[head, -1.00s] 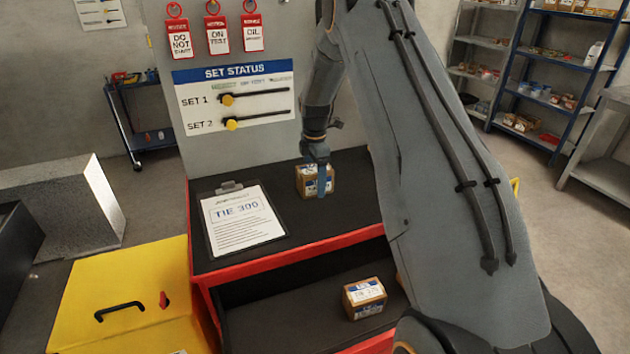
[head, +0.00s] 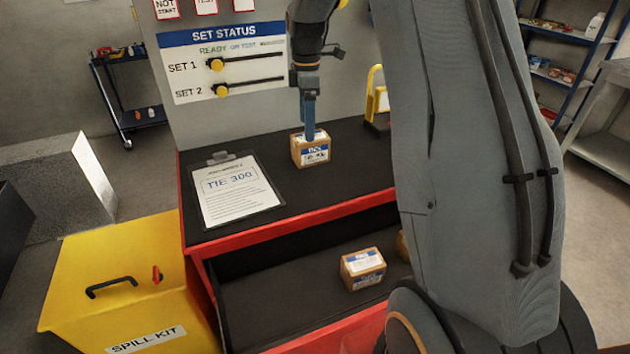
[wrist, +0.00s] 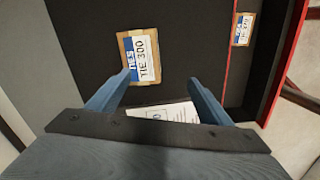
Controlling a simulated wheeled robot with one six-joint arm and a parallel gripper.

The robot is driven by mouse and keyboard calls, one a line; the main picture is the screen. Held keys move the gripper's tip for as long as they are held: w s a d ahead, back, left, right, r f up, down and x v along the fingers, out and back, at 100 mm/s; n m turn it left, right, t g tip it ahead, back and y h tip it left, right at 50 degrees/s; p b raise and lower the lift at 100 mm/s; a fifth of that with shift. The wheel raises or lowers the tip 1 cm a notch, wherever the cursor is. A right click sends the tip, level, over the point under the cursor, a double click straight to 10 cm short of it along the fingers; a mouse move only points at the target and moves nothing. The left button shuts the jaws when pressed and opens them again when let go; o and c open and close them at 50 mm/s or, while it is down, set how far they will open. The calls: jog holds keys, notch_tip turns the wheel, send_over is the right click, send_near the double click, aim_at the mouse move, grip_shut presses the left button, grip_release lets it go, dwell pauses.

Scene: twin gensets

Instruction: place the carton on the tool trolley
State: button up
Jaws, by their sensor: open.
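A brown carton (head: 313,153) with a blue and white label stands upright on the black top of the red tool trolley (head: 345,140), right of the clipboard. In the wrist view my gripper (wrist: 165,85) is open, with the carton beyond the fingertips and nearer the left finger. Nothing is held between the fingers. I cannot tell whether the left fingertip touches the carton.
A clipboard (head: 236,195) reading TIE 300 lies on the trolley top. The open drawer below holds another carton (head: 363,268) and part of one more behind my arm. A yellow spill kit box (head: 120,280) stands at left. A yellow-framed item (head: 376,98) stands at the back.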

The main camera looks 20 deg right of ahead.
jog(key=s+a+f+m, duration=0.1)
jog(key=s+a+m, duration=0.2)
jog(key=s, duration=0.7)
jog(key=s+a+f+m, duration=0.2)
jog(key=s+a+m, duration=0.1)
jog(key=s+m, duration=0.4)
jog(key=s+a+f+m+t, duration=0.1)
jog(key=s+m, duration=0.4)
jog(key=s, duration=0.7)
jog(key=a+f, duration=0.1)
jog(key=a, duration=0.1)
jog(key=shift+s+a, duration=0.3)
jog(key=shift+a, duration=0.05)
jog(key=shift+d, duration=0.1)
